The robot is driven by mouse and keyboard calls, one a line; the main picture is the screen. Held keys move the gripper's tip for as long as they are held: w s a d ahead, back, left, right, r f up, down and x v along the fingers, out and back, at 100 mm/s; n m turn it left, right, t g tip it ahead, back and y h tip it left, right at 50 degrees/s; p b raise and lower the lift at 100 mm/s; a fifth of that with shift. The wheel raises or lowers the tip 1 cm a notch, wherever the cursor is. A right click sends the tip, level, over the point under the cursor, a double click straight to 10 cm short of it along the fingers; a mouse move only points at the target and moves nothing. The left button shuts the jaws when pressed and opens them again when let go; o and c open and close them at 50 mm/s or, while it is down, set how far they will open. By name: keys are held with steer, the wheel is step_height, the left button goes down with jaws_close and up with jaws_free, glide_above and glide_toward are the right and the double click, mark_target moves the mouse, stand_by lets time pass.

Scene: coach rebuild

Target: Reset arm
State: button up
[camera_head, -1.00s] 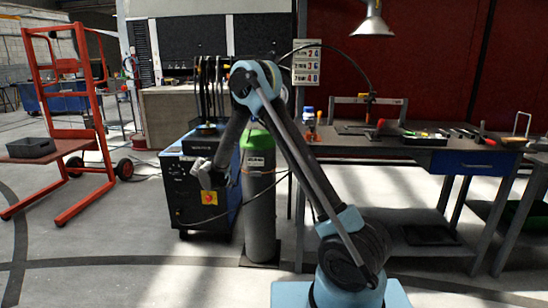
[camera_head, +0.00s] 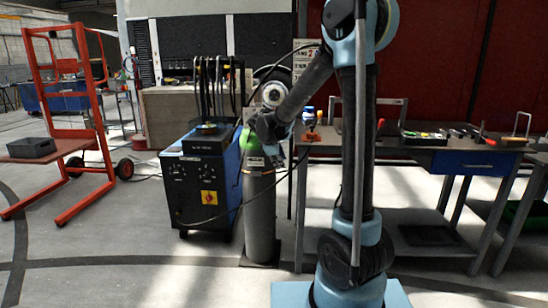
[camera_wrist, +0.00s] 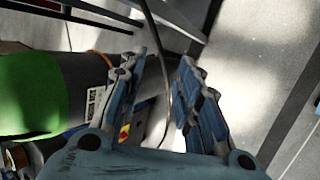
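My arm stands upright in the head view, its forearm reaching down and to the left. My gripper (camera_head: 282,152) hangs in front of the gas cylinder's green top, left of the workbench. In the wrist view my gripper (camera_wrist: 163,85) has its two blue and grey fingers apart, with nothing held between them. A thin cable passes behind the gap between the fingers. The cylinder's green top (camera_wrist: 30,95) shows at the left of that view.
A blue welding machine (camera_head: 195,185) stands beside the grey gas cylinder (camera_head: 260,215). A workbench (camera_head: 420,155) with tools is to the right. A red lift cart (camera_head: 85,120) with a black bin (camera_head: 32,148) is at the left. Open floor lies in front.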

steer(key=s+d+r+m+g+y, duration=0.1)
steer(key=s+d+m, duration=0.3)
steer(key=s+d, duration=0.4)
steer(key=s+d+r+m+g, duration=0.15)
steer(key=s+d+m, duration=0.3)
steer(key=s, duration=0.55)
steer(key=s+d+f+m+y, duration=0.1)
steer(key=s+f+m, duration=0.3)
steer(key=s, duration=0.6)
steer(key=s+d+f+m+g+y, duration=0.1)
steer(key=s+d+f+m, duration=0.2)
steer(key=s, duration=0.7)
steer(key=shift+s+f+m+y, duration=0.3)
steer(key=shift+f+m, duration=0.15)
steer(key=shift+f, duration=0.2)
steer(key=shift+d+g, duration=0.1)
steer(key=shift+g, duration=0.15)
steer(key=shift+w+f, duration=0.2)
steer(key=shift+w, duration=0.25)
steer(key=shift+o, duration=0.3)
steer(key=shift+s, duration=0.1)
